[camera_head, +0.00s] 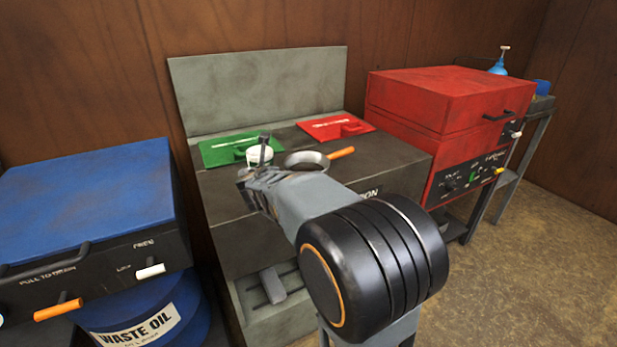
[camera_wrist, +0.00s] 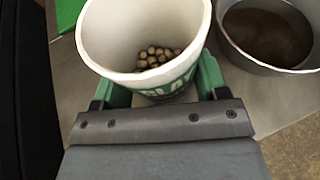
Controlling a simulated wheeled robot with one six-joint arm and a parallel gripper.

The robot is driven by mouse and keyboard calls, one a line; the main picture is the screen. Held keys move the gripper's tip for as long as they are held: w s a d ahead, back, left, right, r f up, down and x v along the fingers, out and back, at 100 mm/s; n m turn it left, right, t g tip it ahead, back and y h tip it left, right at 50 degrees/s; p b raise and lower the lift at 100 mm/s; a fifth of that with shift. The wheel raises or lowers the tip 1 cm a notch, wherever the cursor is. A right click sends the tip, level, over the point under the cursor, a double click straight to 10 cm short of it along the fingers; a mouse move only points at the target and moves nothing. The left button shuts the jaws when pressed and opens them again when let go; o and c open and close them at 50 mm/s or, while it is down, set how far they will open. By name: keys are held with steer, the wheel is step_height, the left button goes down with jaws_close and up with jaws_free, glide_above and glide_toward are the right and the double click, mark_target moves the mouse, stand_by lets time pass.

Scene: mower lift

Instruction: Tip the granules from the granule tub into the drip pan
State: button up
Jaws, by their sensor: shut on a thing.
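The tub (camera_head: 259,154) also shows in the head view, above the bench top, and looks upright or nearly so. The drip pan (camera_head: 306,163) is a round grey pan with an orange handle, just right of the tub. In the wrist view the pan (camera_wrist: 300,70) has a dark brown inside, and no granules show in it.
A green plate (camera_head: 222,150) and a red plate (camera_head: 337,127) with handles lie on the grey bench (camera_head: 385,160). A blue-lidded unit (camera_head: 85,200) stands left, a red cabinet (camera_head: 450,100) right.

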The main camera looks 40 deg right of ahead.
steer(key=shift+w+d+f+b, duration=0.1)
steer(key=shift+d+f+b, duration=0.2)
steer(key=shift+f+b, duration=0.1)
steer(key=shift+d+r+b, duration=0.2)
steer(key=shift+r+b, duration=0.05)
steer(key=shift+b, duration=0.15)
steer(key=shift+r, duration=0.1)
steer(key=shift+r+y+p, duration=0.15)
steer(key=shift+y+p, duration=0.15)
steer(key=shift+p, duration=0.1)
